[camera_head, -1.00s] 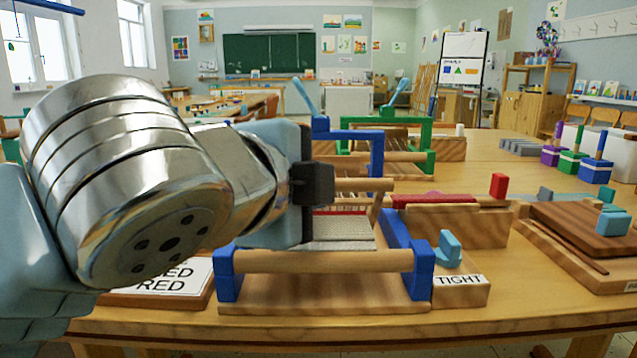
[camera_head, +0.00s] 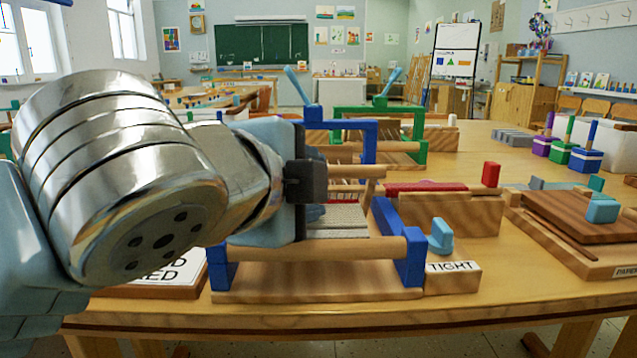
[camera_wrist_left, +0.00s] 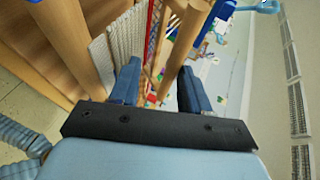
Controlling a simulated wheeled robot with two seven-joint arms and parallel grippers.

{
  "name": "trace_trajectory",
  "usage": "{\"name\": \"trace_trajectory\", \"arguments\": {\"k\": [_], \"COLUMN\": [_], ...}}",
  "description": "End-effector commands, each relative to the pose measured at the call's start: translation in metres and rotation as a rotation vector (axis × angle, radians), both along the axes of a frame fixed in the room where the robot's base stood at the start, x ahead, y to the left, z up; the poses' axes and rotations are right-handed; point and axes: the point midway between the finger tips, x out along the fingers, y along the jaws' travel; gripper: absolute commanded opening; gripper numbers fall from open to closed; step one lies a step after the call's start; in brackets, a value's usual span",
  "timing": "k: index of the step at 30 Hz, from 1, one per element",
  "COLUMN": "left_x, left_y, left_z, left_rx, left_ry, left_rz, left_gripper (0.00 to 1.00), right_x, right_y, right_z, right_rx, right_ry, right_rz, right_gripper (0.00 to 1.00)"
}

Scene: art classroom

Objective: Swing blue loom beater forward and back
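The blue loom has a wooden front bar (camera_head: 320,248) between blue posts, white woven cloth (camera_head: 345,220) and a tall blue arch (camera_head: 370,140) behind. A light blue lever (camera_head: 297,84) rises behind the arch. A wooden crossbar, probably the beater (camera_head: 355,171), shows right of my left gripper (camera_head: 318,185), which partly hides the loom. In the left wrist view, the fingers (camera_wrist_left: 158,78) stand apart with a wooden bar (camera_wrist_left: 184,45) running between or just beyond them; contact cannot be told. The cloth (camera_wrist_left: 120,40) lies beside the left finger. My right gripper is out of view.
A "TIGHT" block (camera_head: 452,278) with a light blue knob stands right of the loom. A green loom (camera_head: 420,135) is behind. A wooden box with a red strip (camera_head: 425,187) and a brown board (camera_head: 580,222) occupy the right. A sign (camera_head: 165,275) lies at front left.

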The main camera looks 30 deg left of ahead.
Motion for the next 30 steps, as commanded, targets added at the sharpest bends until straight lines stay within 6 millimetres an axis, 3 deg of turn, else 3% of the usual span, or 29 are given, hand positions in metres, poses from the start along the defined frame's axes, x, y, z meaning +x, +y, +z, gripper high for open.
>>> {"name": "trace_trajectory", "arguments": {"k": [5,15,21,30], "left_x": [-0.012,-0.087,-0.119,-0.130], "left_y": [-0.002,-0.011,-0.016,-0.017], "left_z": [0.006,0.035,0.045,0.047], "left_rx": [0.001,-0.001,0.000,0.001], "left_ry": [0.000,-0.004,-0.002,0.001], "left_rz": [0.001,0.000,0.000,0.000], "left_gripper": [0.42,0.42,0.42,0.42], "right_x": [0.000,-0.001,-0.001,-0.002], "right_y": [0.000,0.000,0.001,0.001], "right_z": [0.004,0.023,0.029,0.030], "right_rx": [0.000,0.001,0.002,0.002], "right_ry": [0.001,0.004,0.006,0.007], "right_rz": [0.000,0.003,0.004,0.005], "right_gripper": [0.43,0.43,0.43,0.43]}}
